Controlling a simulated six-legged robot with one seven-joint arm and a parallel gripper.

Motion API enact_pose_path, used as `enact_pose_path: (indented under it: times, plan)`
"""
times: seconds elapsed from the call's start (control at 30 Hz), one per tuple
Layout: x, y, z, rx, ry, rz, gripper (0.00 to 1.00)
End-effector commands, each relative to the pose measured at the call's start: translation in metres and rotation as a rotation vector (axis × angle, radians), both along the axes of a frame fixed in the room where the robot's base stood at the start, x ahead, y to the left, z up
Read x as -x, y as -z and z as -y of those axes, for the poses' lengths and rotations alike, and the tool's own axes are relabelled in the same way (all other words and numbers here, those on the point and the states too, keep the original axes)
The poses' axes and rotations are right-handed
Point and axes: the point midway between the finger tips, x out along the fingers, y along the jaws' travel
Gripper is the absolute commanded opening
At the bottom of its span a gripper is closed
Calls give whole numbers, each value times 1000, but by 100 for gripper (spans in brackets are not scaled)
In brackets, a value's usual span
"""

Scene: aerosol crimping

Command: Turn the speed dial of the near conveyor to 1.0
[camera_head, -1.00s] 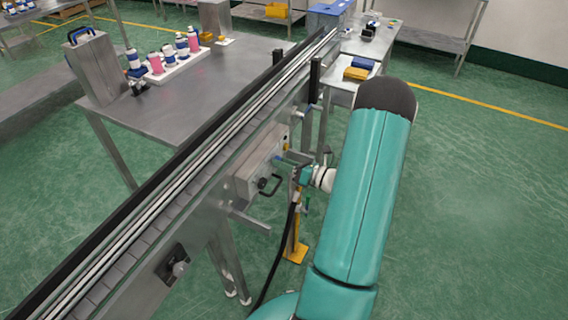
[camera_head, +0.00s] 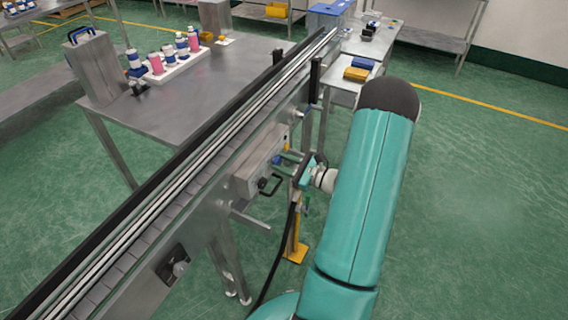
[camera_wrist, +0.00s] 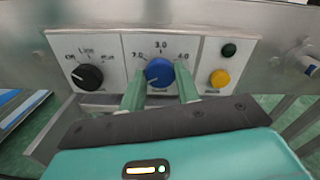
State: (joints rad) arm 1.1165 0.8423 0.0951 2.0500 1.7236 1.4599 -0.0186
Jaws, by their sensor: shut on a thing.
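The speed dial (camera_wrist: 159,70) is a round blue knob in the middle of the control panel in the wrist view. Printed numbers stand around it; 3.0 is above, and what look like 2.0 and 4.0 are at its left and right. I cannot read its pointer surely. My gripper (camera_wrist: 160,82) has one green finger on each side of the dial and is shut on it. In the head view my gripper (camera_head: 284,161) reaches the grey control box (camera_head: 254,174) on the side of the near conveyor (camera_head: 190,195).
A black selector knob (camera_wrist: 88,77) sits left of the dial. A yellow button (camera_wrist: 220,78) and a dark green button (camera_wrist: 229,50) sit to its right. The floor to the right is open.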

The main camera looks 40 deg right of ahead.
Motion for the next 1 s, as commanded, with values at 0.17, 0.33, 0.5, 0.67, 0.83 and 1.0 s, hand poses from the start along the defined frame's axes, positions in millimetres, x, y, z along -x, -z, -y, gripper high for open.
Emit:
enact_pose_path:
  times: [0.17,0.33,0.5,0.67,0.83,1.0]
  plan:
    - [1,0,0,42,1,14,9]
    - [1,0,1,57,1,19,9]
    - [1,0,1,58,1,20,9]
    - [1,0,1,57,1,19,36]
    - [1,0,0,57,1,19,54]
    - [1,0,0,57,1,19,54]
